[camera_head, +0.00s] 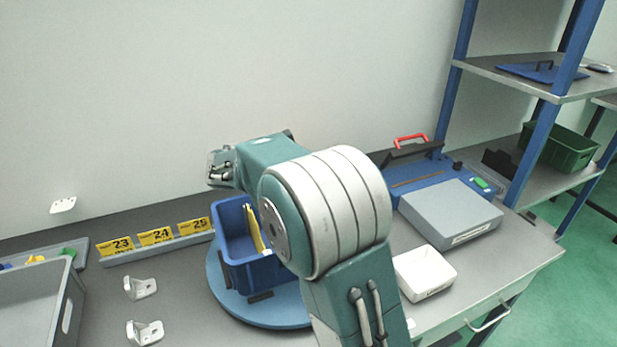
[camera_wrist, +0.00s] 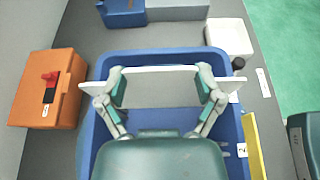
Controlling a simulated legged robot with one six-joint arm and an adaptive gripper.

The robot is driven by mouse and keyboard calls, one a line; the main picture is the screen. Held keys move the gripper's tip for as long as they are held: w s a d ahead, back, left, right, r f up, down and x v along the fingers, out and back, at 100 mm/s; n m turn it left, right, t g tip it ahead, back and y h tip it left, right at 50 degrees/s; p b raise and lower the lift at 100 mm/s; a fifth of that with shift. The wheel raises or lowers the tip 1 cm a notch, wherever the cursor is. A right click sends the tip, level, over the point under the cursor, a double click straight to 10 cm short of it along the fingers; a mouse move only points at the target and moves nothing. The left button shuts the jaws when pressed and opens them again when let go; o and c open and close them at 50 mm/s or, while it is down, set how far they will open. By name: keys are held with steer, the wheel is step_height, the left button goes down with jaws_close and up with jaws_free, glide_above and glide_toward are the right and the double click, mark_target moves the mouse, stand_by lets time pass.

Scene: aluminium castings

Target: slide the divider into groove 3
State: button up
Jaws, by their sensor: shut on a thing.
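In the wrist view, my gripper (camera_wrist: 161,86) is shut on a pale flat divider (camera_wrist: 160,73). The divider runs across the picture, and its ends stick out past both fingers. Below it is an open blue bin (camera_wrist: 85,150) with a small numbered label (camera_wrist: 241,151) at its right edge; only a 2 is readable. In the head view the blue bin (camera_head: 232,225) stands on a round blue base. A yellow panel (camera_head: 254,229) shows upright in it, partly covered by my arm. The held divider and fingertips are not clear in the head view. Groove 3 cannot be made out.
An orange box (camera_wrist: 45,105) is left of the bin in the wrist view. A white tray (camera_head: 425,272), a grey box (camera_head: 450,212) and a blue case (camera_head: 425,172) stand right. Metal brackets (camera_head: 141,288), number cards (camera_head: 155,237) and a grey crate (camera_head: 35,295) are left.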

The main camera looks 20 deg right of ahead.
step_height(320, 180, down, 7)
steer(key=shift+f, duration=0.15)
stand_by(2.9)
steer(key=o, duration=1.1)
steer(key=v, duration=1.2)
steer(key=shift+f, duration=0.15)
